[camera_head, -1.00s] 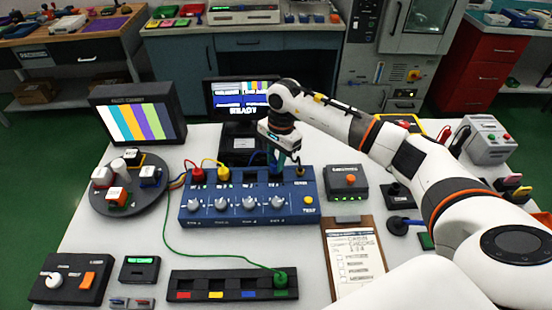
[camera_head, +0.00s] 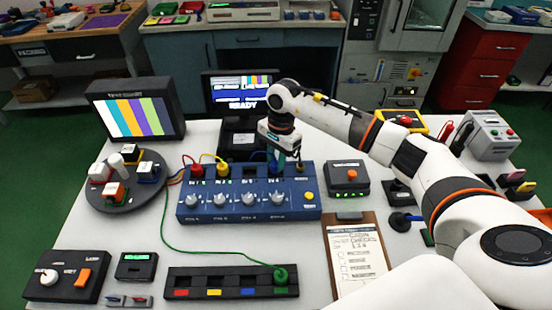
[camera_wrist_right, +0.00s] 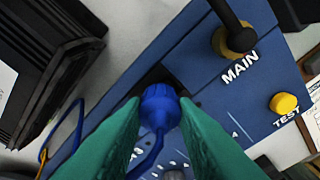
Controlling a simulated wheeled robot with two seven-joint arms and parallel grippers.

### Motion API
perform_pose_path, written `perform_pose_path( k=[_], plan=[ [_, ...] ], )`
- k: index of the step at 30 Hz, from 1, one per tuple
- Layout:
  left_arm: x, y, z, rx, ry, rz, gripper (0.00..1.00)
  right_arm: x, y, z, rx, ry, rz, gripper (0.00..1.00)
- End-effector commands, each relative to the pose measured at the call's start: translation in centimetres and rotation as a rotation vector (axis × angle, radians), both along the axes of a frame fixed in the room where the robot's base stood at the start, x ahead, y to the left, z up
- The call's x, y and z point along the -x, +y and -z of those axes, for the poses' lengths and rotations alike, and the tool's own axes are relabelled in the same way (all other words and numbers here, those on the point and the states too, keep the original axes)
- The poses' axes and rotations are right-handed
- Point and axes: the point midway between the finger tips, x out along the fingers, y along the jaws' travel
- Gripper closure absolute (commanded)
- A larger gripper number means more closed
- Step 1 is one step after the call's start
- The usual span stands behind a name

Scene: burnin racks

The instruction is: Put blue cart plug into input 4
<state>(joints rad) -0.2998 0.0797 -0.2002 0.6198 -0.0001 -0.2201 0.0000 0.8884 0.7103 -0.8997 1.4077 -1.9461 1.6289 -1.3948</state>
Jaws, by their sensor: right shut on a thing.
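The blue input box (camera_head: 240,212) stands mid-table, with a red plug (camera_head: 197,171) and a yellow plug (camera_head: 222,169) in its two leftmost inputs. My right gripper (camera_head: 276,166) points down at the fourth input from the left, just left of the MAIN connector (camera_wrist_right: 236,38). In the right wrist view, its green fingers (camera_wrist_right: 158,108) are shut on the blue plug (camera_wrist_right: 160,100), whose blue cable hangs below. The plug is over the dark input opening; how deep it sits cannot be told. My left gripper is out of view.
A green plug (camera_head: 281,276) sits in the dark plug rack (camera_head: 190,280), its cable looping left. A round holder (camera_head: 110,203), a grey box with an orange button (camera_head: 346,176) and a clipboard (camera_head: 357,262) surround the box. The rear screen (camera_head: 240,98) reads READY.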

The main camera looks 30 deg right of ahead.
Motion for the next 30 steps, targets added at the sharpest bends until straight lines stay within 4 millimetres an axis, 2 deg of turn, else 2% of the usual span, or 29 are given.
perform_pose_path(
  k=[2, 3, 7, 15, 19, 23, 30],
  plan=[
    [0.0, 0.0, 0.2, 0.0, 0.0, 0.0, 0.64, 0.0, 0.0, 0.2, 0.0, 0.0, 0.0, 0.96],
    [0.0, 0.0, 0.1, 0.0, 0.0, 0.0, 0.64, 0.0, 0.0, 0.1, 0.0, -0.001, 0.0, 0.71],
    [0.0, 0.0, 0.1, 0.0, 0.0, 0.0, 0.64, 0.0, 0.0, 0.1, 0.0, 0.0, 0.0, 0.5],
    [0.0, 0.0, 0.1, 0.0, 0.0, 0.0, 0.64, 0.0, 0.0, 0.1, 0.0, 0.0, 0.0, 0.49],
    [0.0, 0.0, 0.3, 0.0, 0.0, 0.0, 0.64, -0.1, -0.2, -0.6, 0.0, -0.001, 0.001, 0.49],
    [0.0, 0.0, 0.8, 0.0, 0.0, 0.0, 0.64, -0.3, -0.5, -2.7, 0.001, -0.004, 0.001, 0.49],
    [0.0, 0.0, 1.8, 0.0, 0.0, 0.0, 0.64, -0.6, -1.2, -7.9, -0.001, -0.006, 0.001, 0.49]
  ],
)
